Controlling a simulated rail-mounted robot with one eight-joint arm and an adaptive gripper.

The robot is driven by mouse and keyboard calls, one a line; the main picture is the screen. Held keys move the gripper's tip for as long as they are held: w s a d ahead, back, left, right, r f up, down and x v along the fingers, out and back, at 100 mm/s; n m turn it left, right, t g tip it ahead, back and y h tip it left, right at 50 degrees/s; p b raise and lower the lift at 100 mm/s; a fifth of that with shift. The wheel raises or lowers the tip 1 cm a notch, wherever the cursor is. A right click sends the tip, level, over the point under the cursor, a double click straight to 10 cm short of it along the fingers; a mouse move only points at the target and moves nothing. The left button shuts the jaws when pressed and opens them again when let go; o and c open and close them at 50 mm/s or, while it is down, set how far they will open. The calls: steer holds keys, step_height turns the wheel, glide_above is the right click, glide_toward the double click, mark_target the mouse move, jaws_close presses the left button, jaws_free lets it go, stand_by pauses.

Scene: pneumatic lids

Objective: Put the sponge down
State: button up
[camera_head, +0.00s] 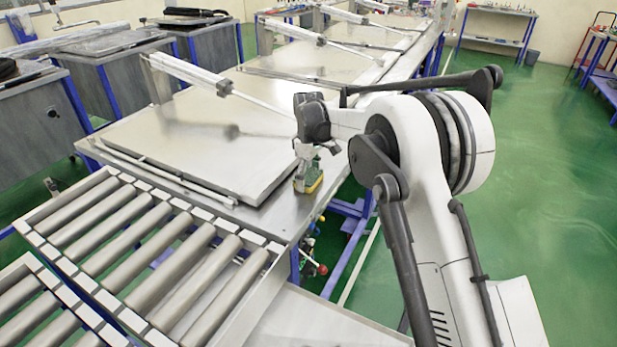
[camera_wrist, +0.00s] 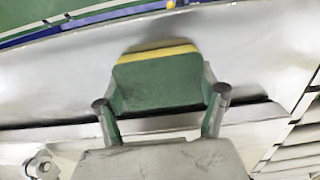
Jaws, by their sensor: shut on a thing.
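The sponge is green with a yellow layer. In the wrist view the sponge (camera_wrist: 158,82) sits between the two fingers of my gripper (camera_wrist: 162,102), which is shut on it. In the head view the sponge (camera_head: 309,181) shows low at the right edge of the metal table (camera_head: 279,209), under my gripper (camera_head: 305,165). Its underside is hidden, so I cannot tell whether it touches the table top.
A large flat metal lid (camera_head: 190,140) lies on the table left of the sponge, with a pneumatic cylinder (camera_head: 187,73) above it. A roller conveyor (camera_head: 150,255) stands in front. Green floor (camera_head: 545,180) is open at right.

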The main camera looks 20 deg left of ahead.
mark_target(309, 175)
steer(key=shift+f, duration=0.15)
steer(key=o, duration=1.2)
step_height(309, 175, up, 12)
steer(key=shift+r+b, duration=0.2)
steer(key=shift+b, duration=0.15)
